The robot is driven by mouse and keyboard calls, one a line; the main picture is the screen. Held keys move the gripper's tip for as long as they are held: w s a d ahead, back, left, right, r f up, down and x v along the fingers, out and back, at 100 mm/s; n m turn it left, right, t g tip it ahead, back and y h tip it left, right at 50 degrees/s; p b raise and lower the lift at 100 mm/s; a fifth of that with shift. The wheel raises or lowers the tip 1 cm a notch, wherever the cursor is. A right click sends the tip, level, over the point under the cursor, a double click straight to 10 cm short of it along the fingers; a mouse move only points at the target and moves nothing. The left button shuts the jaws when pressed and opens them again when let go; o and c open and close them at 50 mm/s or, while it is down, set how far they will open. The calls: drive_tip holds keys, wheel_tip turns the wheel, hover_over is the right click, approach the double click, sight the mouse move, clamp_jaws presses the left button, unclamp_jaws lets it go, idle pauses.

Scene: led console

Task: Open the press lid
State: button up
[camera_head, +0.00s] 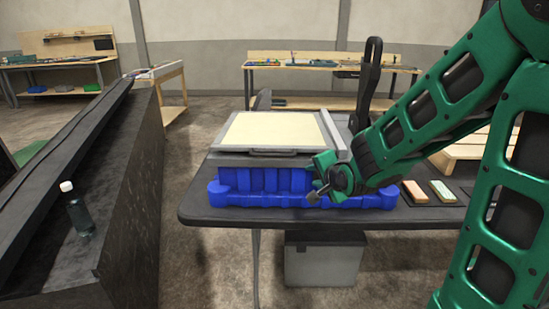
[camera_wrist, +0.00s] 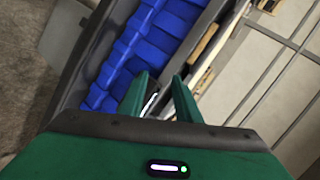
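The press (camera_head: 272,133) lies on the dark table, with a flat cream top panel in a grey frame; its lid looks down and level. A dark bar handle (camera_head: 272,152) runs along its front edge. My gripper (camera_head: 319,179) is at the press's front right corner, in front of the blue ribbed tray and right of the handle. In the wrist view my gripper (camera_wrist: 160,84) has its two green fingers apart. A thin bright strip (camera_wrist: 151,102) shows between them; I cannot tell whether it is the handle or whether it touches a finger.
The blue ribbed tray (camera_head: 235,198) sits below the press's front edge. A tall black lever (camera_head: 369,80) stands behind at right. A dark counter with a bottle (camera_head: 78,215) stands at left.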

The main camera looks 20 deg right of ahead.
sight(277, 156)
drive_tip(key=w+a+r+m+t+y, duration=0.2)
drive_tip(key=w+a+r+m+t, duration=0.1)
drive_tip(key=w+a, duration=0.3)
drive_tip(key=x, duration=0.9)
drive_tip(key=shift+w+a+f, duration=0.1)
drive_tip(key=shift+a+f, duration=0.05)
drive_tip(key=shift+a, duration=0.25)
clamp_jaws()
